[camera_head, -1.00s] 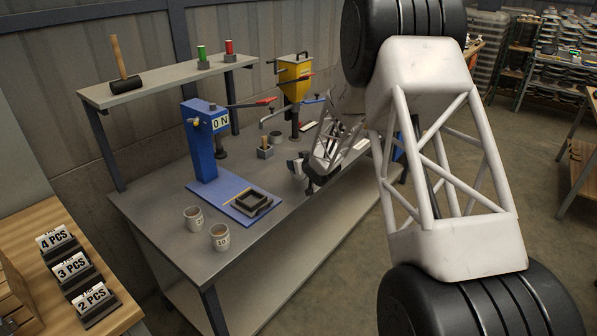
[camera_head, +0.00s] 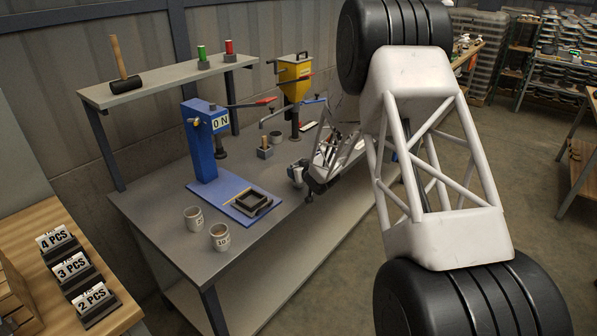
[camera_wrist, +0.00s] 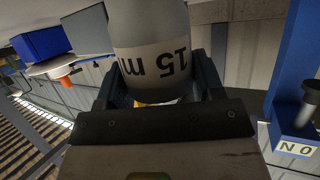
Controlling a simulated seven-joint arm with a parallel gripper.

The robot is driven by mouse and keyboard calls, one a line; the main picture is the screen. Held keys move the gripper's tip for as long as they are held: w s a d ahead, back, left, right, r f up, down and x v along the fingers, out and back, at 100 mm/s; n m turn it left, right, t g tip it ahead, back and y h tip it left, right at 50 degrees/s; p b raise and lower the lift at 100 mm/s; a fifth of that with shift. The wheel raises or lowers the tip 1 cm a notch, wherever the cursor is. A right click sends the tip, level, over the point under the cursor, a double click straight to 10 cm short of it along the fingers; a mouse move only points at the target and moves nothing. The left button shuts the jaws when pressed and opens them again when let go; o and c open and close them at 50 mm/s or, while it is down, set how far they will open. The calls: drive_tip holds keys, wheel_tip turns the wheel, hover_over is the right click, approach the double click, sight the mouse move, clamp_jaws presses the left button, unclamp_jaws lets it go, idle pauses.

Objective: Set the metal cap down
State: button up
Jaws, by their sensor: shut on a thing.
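The metal cap (camera_wrist: 155,50) is a grey rounded body with a paler band marked "15 m", upside down in the wrist view. My gripper (camera_wrist: 158,88) is shut on it, with a dark finger on each side. In the head view my gripper (camera_head: 297,174) is low over the right part of the workbench (camera_head: 240,262), right of the blue press base. There the cap is too small and too much covered to make out clearly. I cannot tell whether its underside touches the bench.
A blue press (camera_head: 203,140) stands with a dark square tray (camera_head: 251,203) on its base. Two marked cups (camera_head: 220,237) stand at the front left. A yellow hopper (camera_head: 294,80), a small grey cup (camera_head: 275,138) and a small block (camera_head: 265,153) are behind. Bare bench lies front of my gripper.

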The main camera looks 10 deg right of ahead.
drive_tip(key=shift+f, duration=0.1)
drive_tip(key=o, duration=1.1)
drive_tip(key=shift+o, duration=0.2)
drive_tip(key=shift+s+r, duration=0.1)
drive_tip(key=shift+r, duration=0.1)
drive_tip(key=shift+v, duration=1.25)
drive_tip(key=v, duration=0.9)
drive_tip(key=shift+d, duration=0.2)
drive_tip(key=shift+s+r, duration=0.1)
